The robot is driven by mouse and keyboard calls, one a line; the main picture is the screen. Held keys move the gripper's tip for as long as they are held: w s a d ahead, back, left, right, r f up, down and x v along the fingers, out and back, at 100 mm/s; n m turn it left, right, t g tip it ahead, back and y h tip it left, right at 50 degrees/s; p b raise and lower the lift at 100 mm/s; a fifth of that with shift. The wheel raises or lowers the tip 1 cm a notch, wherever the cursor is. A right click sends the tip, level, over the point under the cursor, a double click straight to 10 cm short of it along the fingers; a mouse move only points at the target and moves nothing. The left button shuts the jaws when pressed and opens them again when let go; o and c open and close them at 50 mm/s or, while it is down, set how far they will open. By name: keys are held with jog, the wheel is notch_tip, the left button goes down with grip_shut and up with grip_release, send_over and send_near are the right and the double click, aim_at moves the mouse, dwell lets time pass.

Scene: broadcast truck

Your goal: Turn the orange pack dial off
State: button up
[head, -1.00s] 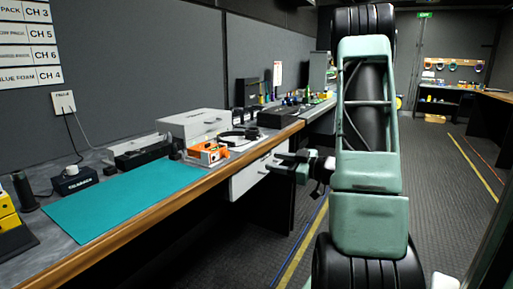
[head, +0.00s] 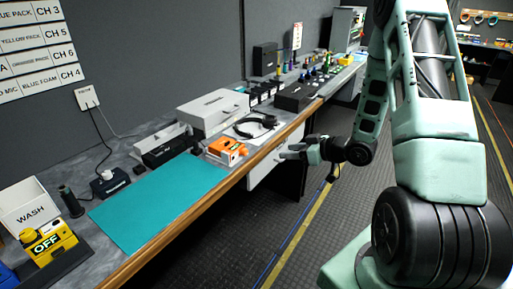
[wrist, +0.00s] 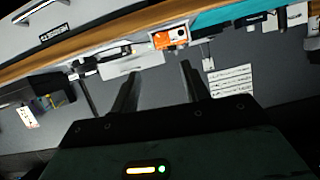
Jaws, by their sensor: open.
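The orange pack (head: 228,151) sits on the counter near its front edge, right of the teal mat. In the wrist view the orange pack (wrist: 171,37) shows upside down near the top middle, beyond the fingertips. Its dial is too small for me to read its setting. My gripper (head: 287,151) is open and empty, off the counter's front edge and to the right of the orange pack, apart from it. In the wrist view both fingers (wrist: 158,75) stand apart with nothing between them.
The teal mat (head: 160,203) lies on the counter (head: 262,150). The aisle floor is clear.

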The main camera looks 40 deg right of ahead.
aim_at(246, 153)
jog(key=p+x, duration=0.2)
jog(key=x, duration=1.4)
jog(key=shift+w, duration=0.1)
jog(key=c, duration=1)
